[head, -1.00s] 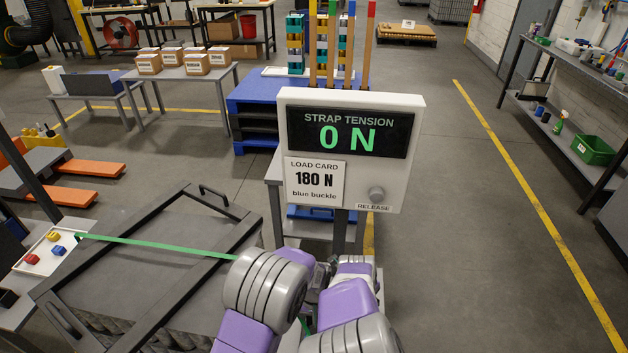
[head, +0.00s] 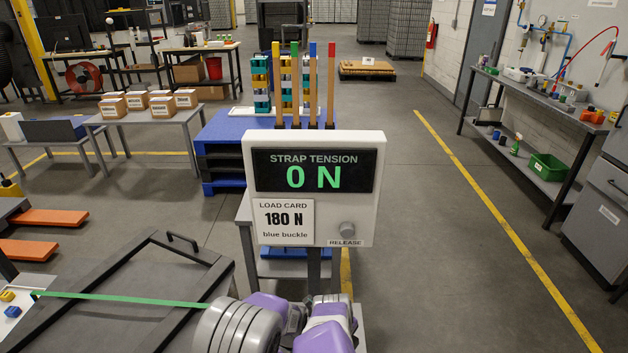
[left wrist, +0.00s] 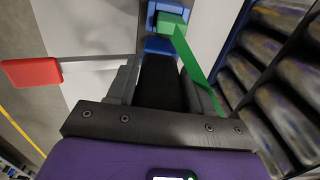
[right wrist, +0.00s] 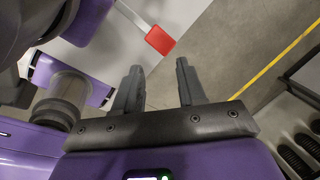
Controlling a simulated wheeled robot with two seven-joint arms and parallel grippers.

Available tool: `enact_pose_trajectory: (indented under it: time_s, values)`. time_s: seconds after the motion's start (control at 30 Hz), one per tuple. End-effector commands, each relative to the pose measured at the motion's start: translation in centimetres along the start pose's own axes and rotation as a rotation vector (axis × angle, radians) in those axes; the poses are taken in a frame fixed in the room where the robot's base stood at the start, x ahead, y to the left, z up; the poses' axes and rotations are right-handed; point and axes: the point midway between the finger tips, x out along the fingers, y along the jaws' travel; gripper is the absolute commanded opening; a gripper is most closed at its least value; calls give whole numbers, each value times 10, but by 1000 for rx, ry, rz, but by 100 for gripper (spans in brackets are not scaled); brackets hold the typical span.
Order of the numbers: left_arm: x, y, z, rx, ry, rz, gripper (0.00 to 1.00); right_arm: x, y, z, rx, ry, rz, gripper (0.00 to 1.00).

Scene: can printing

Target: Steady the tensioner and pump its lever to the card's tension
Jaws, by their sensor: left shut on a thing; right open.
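The display panel (head: 314,188) reads STRAP TENSION 0 N. Its load card (head: 284,222) says 180 N, blue buckle. My left gripper (left wrist: 163,75) is shut on the tensioner, around a dark part below its blue piece (left wrist: 160,46). The green strap (left wrist: 195,65) runs from there, and it crosses the head view (head: 120,298) to the left. The red lever grip (left wrist: 32,72) sticks out left in the left wrist view. My right gripper (right wrist: 157,85) is open and empty, with the red lever grip (right wrist: 160,40) beyond its fingertips, apart. My arms hide the tensioner in the head view.
A dark-framed crate top (head: 125,320) lies at the lower left. The release knob (head: 347,229) is on the panel's lower right. Coloured posts (head: 295,85) stand behind the panel. The floor (head: 440,250) to the right is clear up to the side bench (head: 540,95).

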Motion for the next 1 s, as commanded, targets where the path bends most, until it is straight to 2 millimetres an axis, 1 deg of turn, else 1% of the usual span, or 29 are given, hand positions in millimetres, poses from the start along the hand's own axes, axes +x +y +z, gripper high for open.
enact_pose_trajectory:
  time_s: [0.03, 0.23, 0.37, 0.47, 0.6, 0.7, 0.77, 0.87, 1.0]
  values:
    - [0, 3, 0, 3, 0, 4, 0, 0, 0, 0, 0, 0, 0, 32]
    - [0, 3, 0, 2, 0, 4, 0, 0, 0, 0, -3, 0, -1, 1]
    - [0, 2, 0, 1, 0, 4, 0, 1, -9, -2, -59, -4, -27, 0]
    - [0, 2, 0, 1, 0, 4, 0, 3, -25, -5, -171, -7, -79, 0]
    - [0, 2, 1, 0, -1, 4, 0, 5, -56, -10, -425, 3, -181, 0]
    - [0, 2, 1, 0, -1, 4, 0, 3, -70, -12, -644, 22, -235, 0]
    - [0, 2, 1, 1, -1, 3, 0, 1, -74, -11, -781, 35, -254, 0]
    - [0, 2, 1, 2, -1, 3, 0, -4, -72, -7, -1027, 52, -259, 0]
    - [0, 2, 1, 3, -1, 3, 0, -18, -45, 3, -1412, 52, -200, 0]
